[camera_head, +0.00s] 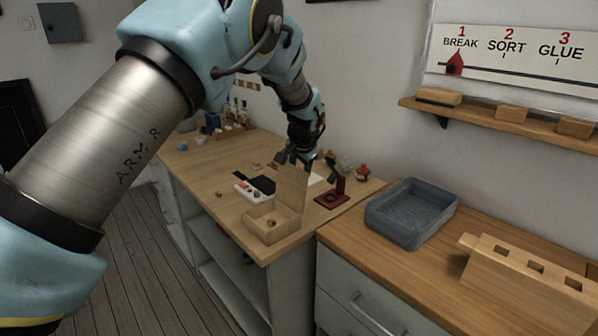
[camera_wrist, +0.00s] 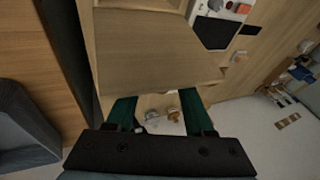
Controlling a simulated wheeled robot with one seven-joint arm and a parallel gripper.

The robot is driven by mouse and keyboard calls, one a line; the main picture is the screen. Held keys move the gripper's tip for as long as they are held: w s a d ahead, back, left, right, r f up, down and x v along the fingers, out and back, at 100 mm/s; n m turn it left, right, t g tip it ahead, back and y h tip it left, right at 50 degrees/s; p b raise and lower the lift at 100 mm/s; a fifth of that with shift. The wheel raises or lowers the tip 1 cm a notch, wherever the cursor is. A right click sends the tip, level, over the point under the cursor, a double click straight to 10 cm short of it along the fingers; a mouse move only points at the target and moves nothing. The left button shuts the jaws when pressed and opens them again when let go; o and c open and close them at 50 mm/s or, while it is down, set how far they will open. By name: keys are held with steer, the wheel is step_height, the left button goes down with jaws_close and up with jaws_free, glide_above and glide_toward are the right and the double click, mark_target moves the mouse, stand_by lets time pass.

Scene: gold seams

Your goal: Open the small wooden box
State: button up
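The small wooden box (camera_head: 262,232) stands at the near corner of the wooden workbench. Its lid (camera_head: 292,188) is raised and stands about upright at the box's back edge. A small brownish thing (camera_head: 271,222) shows inside the box. My gripper (camera_head: 307,163) is just behind the lid, near its upper edge. In the wrist view the lid (camera_wrist: 150,55) fills the middle, and my gripper (camera_wrist: 160,111) has its two green fingers spread apart with nothing clearly held between them. I cannot tell whether the fingers touch the lid.
A dark red stand (camera_head: 332,194) is to the right of the box. A white and black tray (camera_head: 248,190) lies behind it on the left. On the right counter are a blue-grey bin (camera_head: 408,214) and a slotted wooden rack (camera_head: 525,285). A gap separates the counters.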

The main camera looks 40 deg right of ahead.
steer(key=b+v, duration=0.3)
steer(key=v, duration=0.7)
steer(key=shift+s+a+r, duration=0.1)
steer(key=shift+r, duration=0.3)
steer(key=w+a+f+n+y, duration=0.1)
steer(key=w+a+n, duration=0.3)
steer(key=a, duration=0.7)
steer(key=w+a+f+n+g, duration=0.1)
steer(key=w+a, duration=0.4)
steer(key=a, duration=0.5)
steer(key=w+a+f+n+y, duration=0.1)
steer(key=w+a+n, duration=0.3)
steer(key=a, duration=0.7)
steer(key=s+a+f+n, duration=0.1)
steer(key=s+a+n, duration=0.1)
steer(key=a, duration=0.7)
steer(key=s+a+f+n+g, duration=0.1)
steer(key=s+a+n, duration=0.2)
steer(key=a, duration=0.6)
steer(key=s+a+f+n+y, duration=0.1)
steer(key=s+a+f+n, duration=0.1)
steer(key=s+a, duration=0.4)
steer(key=a, duration=0.3)
steer(key=shift+a+n+g, duration=0.15)
steer(key=shift+n+g, duration=0.25)
